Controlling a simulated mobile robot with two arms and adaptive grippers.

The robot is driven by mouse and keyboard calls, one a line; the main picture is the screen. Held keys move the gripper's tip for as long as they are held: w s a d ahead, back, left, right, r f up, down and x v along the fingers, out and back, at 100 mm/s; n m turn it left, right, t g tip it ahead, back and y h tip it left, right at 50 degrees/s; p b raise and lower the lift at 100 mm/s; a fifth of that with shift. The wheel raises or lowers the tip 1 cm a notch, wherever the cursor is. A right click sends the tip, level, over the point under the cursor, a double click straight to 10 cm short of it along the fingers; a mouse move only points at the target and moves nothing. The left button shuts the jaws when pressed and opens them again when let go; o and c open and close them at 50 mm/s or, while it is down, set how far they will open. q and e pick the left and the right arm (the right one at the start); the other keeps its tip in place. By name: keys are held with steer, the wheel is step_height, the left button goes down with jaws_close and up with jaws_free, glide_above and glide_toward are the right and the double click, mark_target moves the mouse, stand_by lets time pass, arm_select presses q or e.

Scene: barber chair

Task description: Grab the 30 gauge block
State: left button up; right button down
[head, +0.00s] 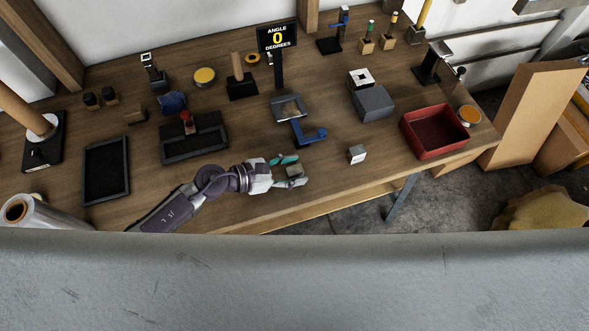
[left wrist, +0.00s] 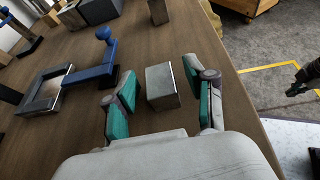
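A small grey metal block (left wrist: 162,87) sits on the wooden table between the spread teal-padded fingers of my left gripper (left wrist: 161,103), with clear gaps on both sides. In the head view, my left gripper (head: 288,170) is low over the table near its front edge, and the grey block (head: 295,172) is partly hidden by it. A second small block (head: 356,154) with a pale top stands apart to the right; it also shows at the top of the left wrist view (left wrist: 158,12). I cannot read a number on either block.
A blue clamp-like tool (head: 310,134) and a grey square frame (head: 289,108) lie behind the gripper. A larger grey block (head: 373,103) and a red tray (head: 407,138) are to the right. A black tray (head: 87,179) is at left. An angle sign (head: 278,38) reads 0.

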arm_select(q)
jaws_close()
